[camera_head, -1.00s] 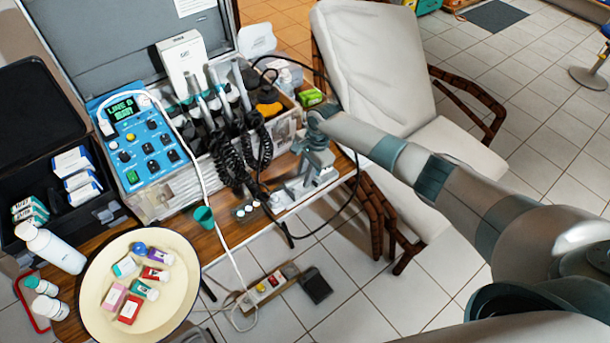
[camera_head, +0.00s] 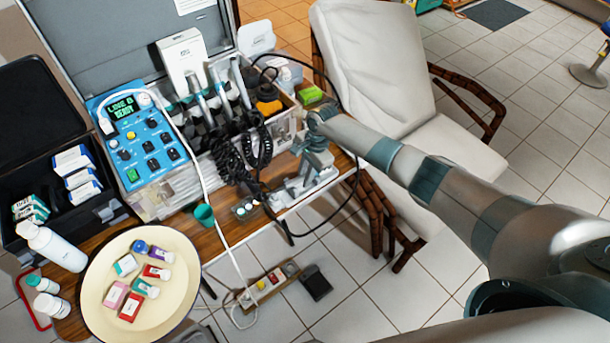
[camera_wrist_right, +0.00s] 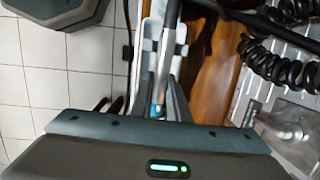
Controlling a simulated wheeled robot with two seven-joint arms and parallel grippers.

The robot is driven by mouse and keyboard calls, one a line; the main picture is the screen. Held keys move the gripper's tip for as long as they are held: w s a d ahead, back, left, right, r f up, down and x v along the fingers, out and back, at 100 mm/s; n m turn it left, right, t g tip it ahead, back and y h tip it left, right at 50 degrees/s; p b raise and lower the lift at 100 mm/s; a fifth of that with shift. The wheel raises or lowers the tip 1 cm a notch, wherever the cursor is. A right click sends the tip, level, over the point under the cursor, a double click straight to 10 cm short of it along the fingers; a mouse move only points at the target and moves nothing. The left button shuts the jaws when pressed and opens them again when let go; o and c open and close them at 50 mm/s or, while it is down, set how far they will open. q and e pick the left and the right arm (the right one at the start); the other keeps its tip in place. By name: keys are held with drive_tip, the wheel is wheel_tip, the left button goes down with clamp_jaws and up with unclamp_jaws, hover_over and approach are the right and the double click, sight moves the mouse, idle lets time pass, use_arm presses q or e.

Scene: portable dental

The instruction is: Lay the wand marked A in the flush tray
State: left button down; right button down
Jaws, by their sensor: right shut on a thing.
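My right gripper (camera_head: 300,186) is low over the right end of the wooden table. In the right wrist view its fingers (camera_wrist_right: 160,108) are shut on a slim silver wand (camera_wrist_right: 171,22) with a blue band. A marking on the wand cannot be read. A white tray (camera_wrist_right: 180,50) with raised edges lies beneath the wand; it also shows beside the gripper in the head view (camera_head: 326,178). The wand lies lengthwise along the tray in the wrist view; whether it touches the tray cannot be told. My left gripper is out of view.
A blue control panel (camera_head: 150,145) and coiled black hoses (camera_head: 240,150) stand left of the gripper. A black cable (camera_head: 352,190) loops around it. A green cup (camera_head: 204,215) and a cream bowl (camera_head: 178,298) with several small boxes are farther left. A chair (camera_head: 375,60) stands behind.

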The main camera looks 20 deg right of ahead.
drive_tip(key=c, duration=1.6)
unclamp_jaws()
drive_tip(key=p+v, duration=0.8)
drive_tip(key=shift+p, duration=0.4)
drive_tip(key=shift+s+a, duration=0.1)
